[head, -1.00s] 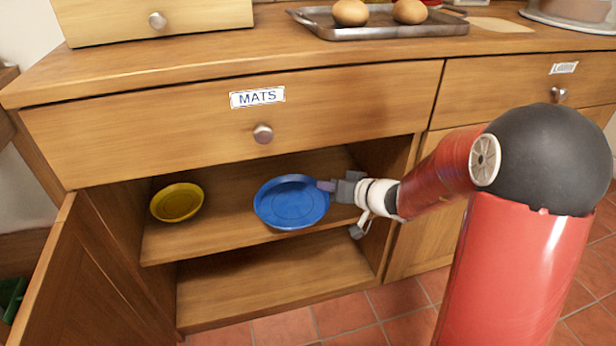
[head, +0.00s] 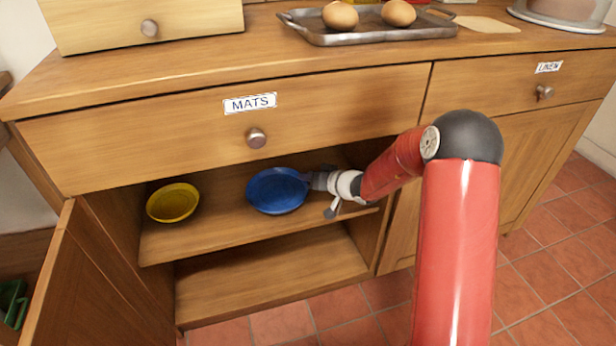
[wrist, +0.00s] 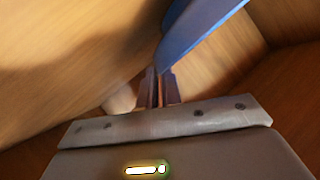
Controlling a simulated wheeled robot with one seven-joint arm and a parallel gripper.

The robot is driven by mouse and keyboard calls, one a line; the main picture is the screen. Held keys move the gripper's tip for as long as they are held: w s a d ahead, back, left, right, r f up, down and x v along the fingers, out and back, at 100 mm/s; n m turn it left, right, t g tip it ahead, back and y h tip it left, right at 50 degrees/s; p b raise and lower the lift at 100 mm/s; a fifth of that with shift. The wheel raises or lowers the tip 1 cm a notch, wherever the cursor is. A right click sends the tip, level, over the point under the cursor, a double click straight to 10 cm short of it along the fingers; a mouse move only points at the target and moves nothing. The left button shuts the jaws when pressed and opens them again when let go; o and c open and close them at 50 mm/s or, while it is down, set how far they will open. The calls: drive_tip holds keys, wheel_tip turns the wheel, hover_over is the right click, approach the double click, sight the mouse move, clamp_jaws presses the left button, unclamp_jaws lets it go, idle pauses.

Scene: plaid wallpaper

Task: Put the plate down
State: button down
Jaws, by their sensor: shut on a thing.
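The blue plate (head: 276,191) is inside the open cupboard, at the upper shelf (head: 225,222), tilted a little in the head view. My gripper (head: 308,181) reaches in from the right and is shut on the plate's right rim. In the wrist view the fingers (wrist: 159,88) meet at the edge of the blue plate (wrist: 195,28). I cannot tell whether the plate's underside touches the shelf.
A yellow plate (head: 173,202) sits on the same shelf to the left. The MATS drawer (head: 200,130) is shut just above the opening. The cupboard door (head: 75,285) stands open at left. The lower shelf (head: 270,275) is empty.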

drive_tip(key=shift+w+f, duration=0.15)
drive_tip(key=shift+w, duration=0.05)
drive_tip(key=c, duration=1.6)
unclamp_jaws()
